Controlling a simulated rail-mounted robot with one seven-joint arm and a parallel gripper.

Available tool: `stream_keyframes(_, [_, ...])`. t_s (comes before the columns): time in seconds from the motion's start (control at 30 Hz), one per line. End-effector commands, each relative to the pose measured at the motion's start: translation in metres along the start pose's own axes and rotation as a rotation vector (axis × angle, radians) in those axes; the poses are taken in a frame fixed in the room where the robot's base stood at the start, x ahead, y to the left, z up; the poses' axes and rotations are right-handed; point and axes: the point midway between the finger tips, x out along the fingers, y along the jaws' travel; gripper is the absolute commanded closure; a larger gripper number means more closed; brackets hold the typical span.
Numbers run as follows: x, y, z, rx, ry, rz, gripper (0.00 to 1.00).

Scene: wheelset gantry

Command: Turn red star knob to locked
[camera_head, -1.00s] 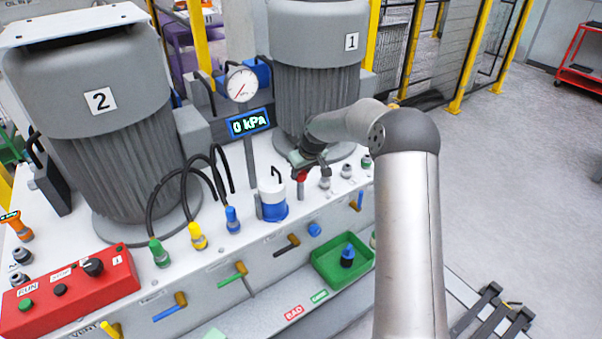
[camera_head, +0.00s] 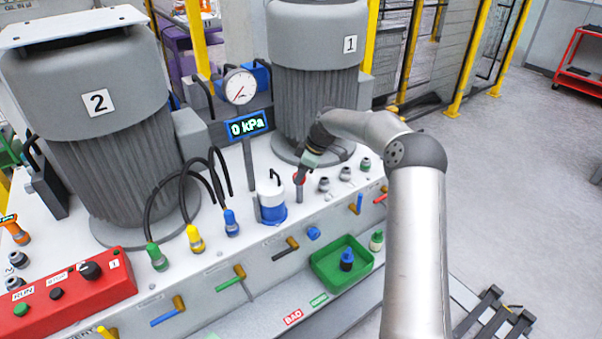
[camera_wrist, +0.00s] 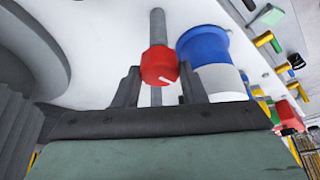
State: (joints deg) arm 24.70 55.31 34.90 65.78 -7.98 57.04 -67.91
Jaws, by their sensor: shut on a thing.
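The red star knob (camera_wrist: 159,66) sits between the two fingers of my gripper (camera_wrist: 160,84) in the wrist view. My gripper is shut on the knob. The locked mark cannot be made out in either view.
A blue and white canister (camera_head: 271,203) stands just left of the knob, close beside my gripper in the wrist view. Motor 1 (camera_head: 315,95) is behind. Several grey fittings (camera_head: 323,185) stand to the right. A green tray (camera_head: 352,278) is in front, lower down.

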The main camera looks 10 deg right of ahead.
Motion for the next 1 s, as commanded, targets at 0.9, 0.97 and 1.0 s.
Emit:
stream_keyframes(0.9, [0.0003,0.0003,0.0004,-0.04,-0.001,-0.016,0.41])
stream_keyframes(0.97, [0.0001,0.0003,0.0003,-0.04,-0.001,-0.016,0.41])
stream_keyframes(1.0, [-0.0007,0.0004,0.0003,-0.04,-0.001,-0.016,0.41])
